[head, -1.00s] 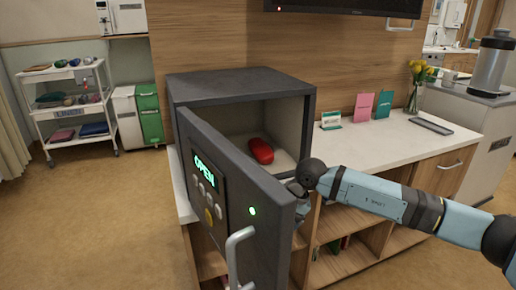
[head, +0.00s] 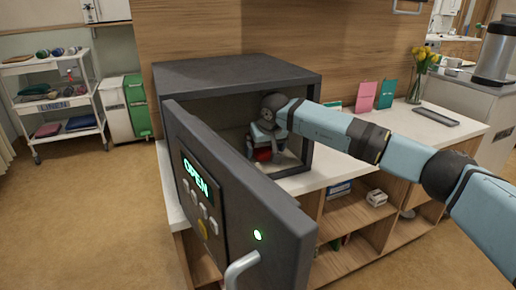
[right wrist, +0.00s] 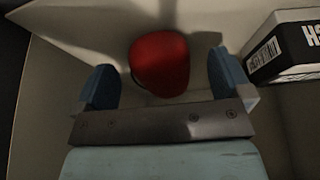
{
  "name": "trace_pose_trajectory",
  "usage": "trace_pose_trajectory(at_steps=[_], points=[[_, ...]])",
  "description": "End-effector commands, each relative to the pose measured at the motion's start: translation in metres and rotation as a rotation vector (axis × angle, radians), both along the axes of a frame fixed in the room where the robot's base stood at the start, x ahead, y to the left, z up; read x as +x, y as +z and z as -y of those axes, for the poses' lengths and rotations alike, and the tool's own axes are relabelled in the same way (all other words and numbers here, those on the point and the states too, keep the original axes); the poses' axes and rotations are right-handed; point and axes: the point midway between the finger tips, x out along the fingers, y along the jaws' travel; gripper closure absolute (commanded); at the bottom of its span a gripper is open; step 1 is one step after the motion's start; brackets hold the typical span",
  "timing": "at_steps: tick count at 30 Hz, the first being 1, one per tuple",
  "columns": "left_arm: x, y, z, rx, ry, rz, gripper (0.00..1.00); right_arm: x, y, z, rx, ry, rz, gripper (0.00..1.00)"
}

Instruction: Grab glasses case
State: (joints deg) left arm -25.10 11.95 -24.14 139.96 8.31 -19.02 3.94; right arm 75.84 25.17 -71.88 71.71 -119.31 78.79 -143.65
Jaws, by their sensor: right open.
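The red glasses case (head: 263,155) lies inside the open grey safe (head: 235,75), mostly hidden behind my right gripper in the head view. My right gripper (head: 264,149) reaches into the safe with its arm coming in from the right. In the right wrist view the rounded red case (right wrist: 160,65) shows between and just beyond the two blue fingertips of my open gripper (right wrist: 163,80). There is a gap on each side of the case, wider on the right. My left gripper is not in view.
The safe door (head: 240,190) stands open towards me, its display reading OPEN. A black and white box with a barcode (right wrist: 285,50) lies close to the right fingertip. The counter (head: 400,140) is mostly clear to the right; a flower vase (head: 417,85) stands further back.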

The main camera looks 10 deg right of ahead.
Motion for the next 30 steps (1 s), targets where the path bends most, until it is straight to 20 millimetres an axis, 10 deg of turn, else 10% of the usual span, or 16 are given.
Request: trace_pose_trajectory(at_steps=[13,24,30], points=[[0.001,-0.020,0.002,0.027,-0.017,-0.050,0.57,0.049,-0.001,-0.008,0.001,-0.001,-0.001,0.03],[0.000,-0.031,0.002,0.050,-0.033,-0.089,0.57,0.053,-0.011,-0.007,0.000,0.001,-0.001,0.03],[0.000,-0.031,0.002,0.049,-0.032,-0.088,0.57,0.052,-0.011,-0.007,0.000,0.001,-0.001,0.49]])
